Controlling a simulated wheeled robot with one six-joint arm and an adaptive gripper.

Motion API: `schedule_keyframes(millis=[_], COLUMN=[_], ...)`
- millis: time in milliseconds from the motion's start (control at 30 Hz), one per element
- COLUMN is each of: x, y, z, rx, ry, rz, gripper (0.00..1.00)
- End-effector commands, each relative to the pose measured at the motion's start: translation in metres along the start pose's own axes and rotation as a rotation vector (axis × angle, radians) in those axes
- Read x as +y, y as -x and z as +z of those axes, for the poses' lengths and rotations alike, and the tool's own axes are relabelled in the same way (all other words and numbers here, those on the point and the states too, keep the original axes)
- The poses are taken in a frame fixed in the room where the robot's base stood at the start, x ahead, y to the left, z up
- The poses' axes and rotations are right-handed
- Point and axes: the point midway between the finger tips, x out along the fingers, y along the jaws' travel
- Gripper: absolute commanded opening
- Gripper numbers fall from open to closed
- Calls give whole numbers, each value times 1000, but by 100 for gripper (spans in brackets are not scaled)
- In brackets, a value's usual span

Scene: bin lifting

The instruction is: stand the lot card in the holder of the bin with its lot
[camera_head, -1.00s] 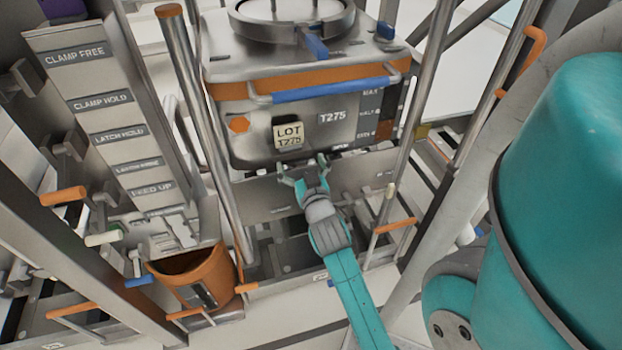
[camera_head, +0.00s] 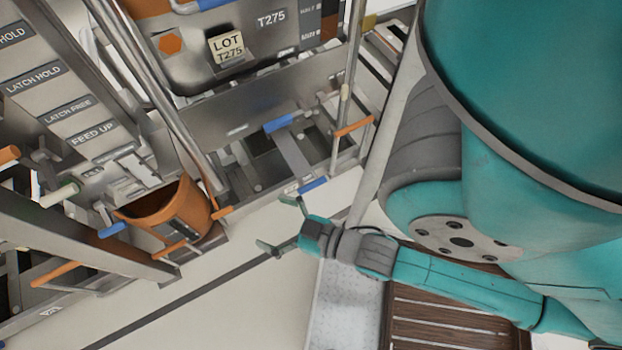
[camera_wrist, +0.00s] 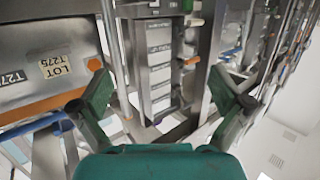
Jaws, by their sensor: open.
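The lot card (camera_head: 226,47), pale with "LOT T275" on it, stands at the front of the metal bin (camera_head: 287,47) at the top of the head view. The bin carries the matching mark T275. The holder behind the card is too small to make out. The card also shows in the wrist view (camera_wrist: 55,66), on the bin (camera_wrist: 20,92) at the left. My gripper (camera_head: 280,228) is open and empty, well below and apart from the card and bin. In the wrist view its two fingers (camera_wrist: 168,100) are spread with nothing between them.
A labelled panel (camera_head: 75,118) with several plates stands at the left. An orange bucket (camera_head: 180,215) is below it. Metal posts and orange and blue handles surround the bin. A slatted wooden surface (camera_head: 440,320) lies at the lower right. The pale floor left of my gripper is clear.

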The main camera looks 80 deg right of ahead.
Motion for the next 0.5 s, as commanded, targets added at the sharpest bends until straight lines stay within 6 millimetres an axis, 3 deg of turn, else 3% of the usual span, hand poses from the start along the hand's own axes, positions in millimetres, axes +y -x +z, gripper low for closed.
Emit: schedule_keyframes(millis=[33,200,333,500], x=[-8,-21,-24,-25], y=[19,68,89,99], z=[3,2,-1,-3], rx=[-20,-51,-64,-69], ry=[5,25,33,39], rz=[-40,-135,-177,-196], gripper=[100,100,100,100])
